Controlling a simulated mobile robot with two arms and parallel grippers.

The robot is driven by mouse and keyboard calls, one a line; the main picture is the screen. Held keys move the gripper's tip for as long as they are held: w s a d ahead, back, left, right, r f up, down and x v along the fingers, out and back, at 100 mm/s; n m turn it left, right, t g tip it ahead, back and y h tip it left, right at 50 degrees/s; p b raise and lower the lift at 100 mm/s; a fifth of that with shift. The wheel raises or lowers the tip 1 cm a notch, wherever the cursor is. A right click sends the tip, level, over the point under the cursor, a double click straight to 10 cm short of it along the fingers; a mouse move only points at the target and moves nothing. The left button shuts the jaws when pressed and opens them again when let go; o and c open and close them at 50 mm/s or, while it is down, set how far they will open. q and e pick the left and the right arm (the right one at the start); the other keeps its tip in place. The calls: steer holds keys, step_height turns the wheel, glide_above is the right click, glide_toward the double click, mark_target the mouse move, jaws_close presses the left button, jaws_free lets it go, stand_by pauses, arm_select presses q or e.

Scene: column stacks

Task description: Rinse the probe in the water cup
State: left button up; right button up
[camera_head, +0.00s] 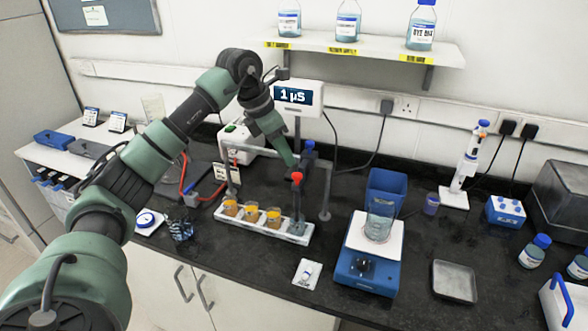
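A slim probe with a red top (297,177) stands roughly upright at the right end of a white rack (262,232). Its lower end is at a greyish clear cup (298,227), and I cannot tell whether it is inside. Several cups of orange-yellow liquid (252,213) stand to its left in the rack. My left gripper (291,165) points down at the probe's red top; its fingers are too small and dark to tell whether they grip it. A clear glass beaker (379,227) stands on a blue device (366,268) to the right. My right gripper is out of view.
A grey frame (326,190) with a blue part (309,148) stands around the rack. A meter (297,96) behind reads 1 µS. A blue bin (386,188), a small purple cup (432,203) and a grey tray (454,281) are to the right. Bare black bench lies between them.

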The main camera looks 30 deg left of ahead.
mark_target(297, 174)
arm_select(q)
steer(key=p+x, duration=0.1)
steer(key=x, duration=0.4)
steer(key=shift+w+d+f+p, duration=0.15)
steer(key=shift+d+p, duration=0.1)
steer(key=shift+p, duration=0.15)
steer(key=shift+w+d+f, duration=0.1)
steer(key=shift+w+f, duration=0.1)
steer(key=shift+f, duration=0.55)
jaws_close()
stand_by(0.4)
